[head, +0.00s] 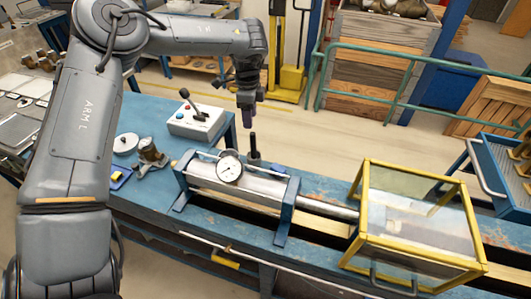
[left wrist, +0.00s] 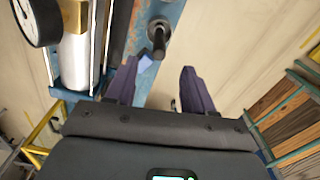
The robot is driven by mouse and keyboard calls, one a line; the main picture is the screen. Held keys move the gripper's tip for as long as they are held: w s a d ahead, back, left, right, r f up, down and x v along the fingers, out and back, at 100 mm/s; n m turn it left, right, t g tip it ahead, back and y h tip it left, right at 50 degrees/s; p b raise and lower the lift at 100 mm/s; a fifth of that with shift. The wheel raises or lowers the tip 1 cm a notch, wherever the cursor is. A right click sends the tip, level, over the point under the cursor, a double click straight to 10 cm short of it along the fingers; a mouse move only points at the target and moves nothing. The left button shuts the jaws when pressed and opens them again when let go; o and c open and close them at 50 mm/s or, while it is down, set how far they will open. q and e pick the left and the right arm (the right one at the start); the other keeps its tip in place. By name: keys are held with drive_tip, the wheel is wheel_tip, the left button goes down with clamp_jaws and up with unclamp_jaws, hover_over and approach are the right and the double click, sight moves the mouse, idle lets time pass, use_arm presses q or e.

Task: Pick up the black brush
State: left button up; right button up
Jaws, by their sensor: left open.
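A black upright object (head: 253,148), which looks like the black brush, stands on the blue bench just behind the gauge cylinder. In the left wrist view the black brush (left wrist: 159,37) shows near the top, beyond the fingertips and between their lines. My left gripper (head: 247,112) points down above the brush, apart from it. In the left wrist view my left gripper (left wrist: 158,80) has its two dark fingers spread with nothing between them. The bristles cannot be made out. My right gripper is in neither view.
The cylinder with a dial gauge (head: 230,170) lies close in front of the brush. A control box with a lever (head: 195,118) stands to the left. A yellow-framed clear guard (head: 415,215) is at the right. Open floor (head: 330,120) lies behind the bench.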

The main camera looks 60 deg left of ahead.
sight(253, 140)
use_arm(q)
drive_tip(key=shift+w+f, duration=0.2)
drive_tip(key=shift+f, duration=0.25)
drive_tip(key=f, duration=0.5)
drive_tip(key=shift+s, duration=0.2)
drive_tip(key=shift+w+d+f, duration=0.1)
drive_tip(key=shift+f, duration=1.25)
drive_tip(key=shift+w+d+f, duration=0.1)
drive_tip(key=shift+f, duration=1.25)
clamp_jaws()
